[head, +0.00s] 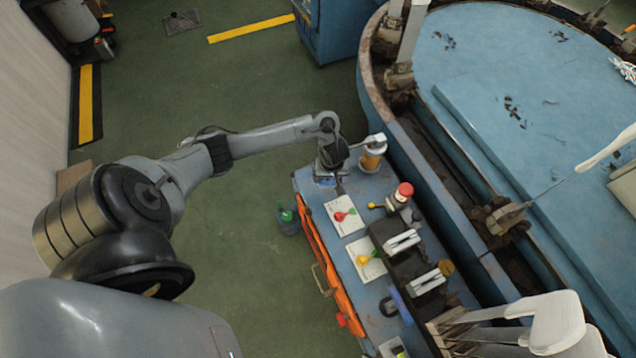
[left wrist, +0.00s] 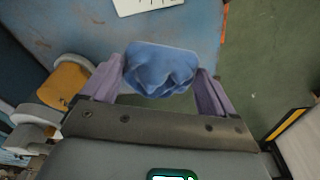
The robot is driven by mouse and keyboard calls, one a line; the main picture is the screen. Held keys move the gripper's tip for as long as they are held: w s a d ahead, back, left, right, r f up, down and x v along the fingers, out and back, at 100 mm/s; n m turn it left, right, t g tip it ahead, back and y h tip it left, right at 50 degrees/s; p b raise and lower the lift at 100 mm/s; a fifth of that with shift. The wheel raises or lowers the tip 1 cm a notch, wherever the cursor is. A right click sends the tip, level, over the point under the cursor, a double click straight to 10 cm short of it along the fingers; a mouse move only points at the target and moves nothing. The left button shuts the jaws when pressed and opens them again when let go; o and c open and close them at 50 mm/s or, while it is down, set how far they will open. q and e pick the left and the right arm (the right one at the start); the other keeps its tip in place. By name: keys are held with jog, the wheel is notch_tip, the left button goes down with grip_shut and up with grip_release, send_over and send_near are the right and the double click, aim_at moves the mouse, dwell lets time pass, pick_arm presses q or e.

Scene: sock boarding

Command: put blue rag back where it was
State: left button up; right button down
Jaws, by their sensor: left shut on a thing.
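My left gripper (head: 328,178) is over the far left end of the blue bench (head: 305,184), pointing down. In the left wrist view the blue rag (left wrist: 160,68) is bunched between the two purple fingers of that gripper, which is shut on it. The rag is held at the bench's edge, with blue bench top and green floor behind it. In the head view the rag is mostly hidden by the gripper. Whether it touches the bench top, I cannot tell. My right gripper is not in view.
An orange-brown spool (head: 370,160) stands close right of the gripper. A red-topped button post (head: 402,192) and white cards (head: 346,219) with red and yellow items lie nearer along the bench. The large blue round machine (head: 480,60) borders the bench.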

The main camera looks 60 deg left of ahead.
pick_arm(q)
jog(key=a+f, duration=0.1)
jog(key=s+a+f+b, duration=0.1)
jog(key=a, duration=0.1)
jog(key=s+a+f+b, duration=0.1)
jog(key=shift+a, duration=0.25)
notch_tip(320, 180, down, 4)
jog(key=b, duration=0.4)
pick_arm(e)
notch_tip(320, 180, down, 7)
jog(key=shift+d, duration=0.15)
pick_arm(q)
jog(key=shift+f, duration=0.1)
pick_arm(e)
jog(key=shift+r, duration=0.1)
pick_arm(q)
jog(key=o, duration=0.8)
jog(key=shift+c, duration=0.2)
